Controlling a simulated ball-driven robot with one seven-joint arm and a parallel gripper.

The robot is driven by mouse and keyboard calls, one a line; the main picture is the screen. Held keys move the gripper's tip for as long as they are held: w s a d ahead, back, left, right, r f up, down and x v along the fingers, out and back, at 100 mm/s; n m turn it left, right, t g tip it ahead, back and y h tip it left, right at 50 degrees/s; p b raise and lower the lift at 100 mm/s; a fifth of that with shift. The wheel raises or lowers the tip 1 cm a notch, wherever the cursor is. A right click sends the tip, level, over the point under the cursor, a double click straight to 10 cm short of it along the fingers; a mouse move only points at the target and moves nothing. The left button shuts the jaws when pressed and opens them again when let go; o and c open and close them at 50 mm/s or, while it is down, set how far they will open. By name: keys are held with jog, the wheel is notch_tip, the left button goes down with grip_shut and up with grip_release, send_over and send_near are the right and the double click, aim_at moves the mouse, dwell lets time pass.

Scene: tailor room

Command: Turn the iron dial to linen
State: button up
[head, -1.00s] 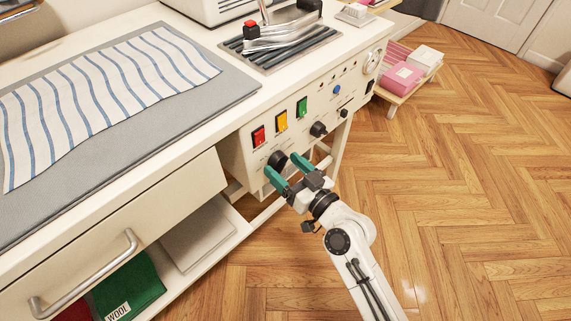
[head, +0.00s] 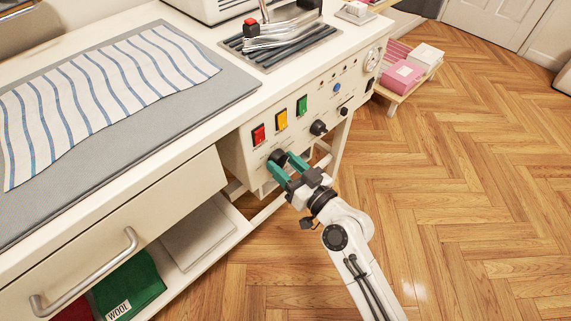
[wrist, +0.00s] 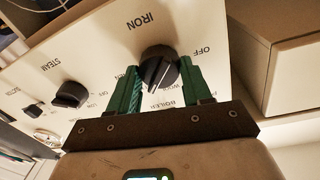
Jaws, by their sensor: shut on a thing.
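The iron dial (wrist: 158,66) is a black ridged knob on the white control panel, under the word IRON, which reads upside down in the wrist view. OFF, a partly covered word beginning WO and BOILER show around it. My gripper (wrist: 157,80) has its two green fingers shut on the dial, one on each side. In the head view my gripper (head: 285,166) reaches the panel at the dial (head: 277,156), which the fingers partly hide.
The steam dial (wrist: 70,95) is beside the iron dial. Red (head: 258,134), yellow (head: 281,120) and green (head: 302,105) switches sit above on the panel. A striped cloth (head: 100,95) lies on the table. A drawer handle (head: 90,275) juts out at left. The floor at right is open.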

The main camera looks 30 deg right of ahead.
jog(key=shift+m, duration=0.3)
jog(key=m+p, duration=0.1)
jog(key=m, duration=0.2)
jog(key=shift+r, duration=0.15)
jog(key=shift+d+m+g+p, duration=0.1)
jog(key=shift+m+g+p, duration=0.2)
jog(key=shift+m+p, duration=1.35)
jog(key=shift+m+b, duration=0.65)
jog(key=shift+m, duration=0.2)
jog(key=o, duration=1.1)
jog(key=shift+c, duration=0.2)
jog(key=b+v, duration=0.1)
jog(key=v, duration=0.9)
jog(key=shift+s+b, duration=0.35)
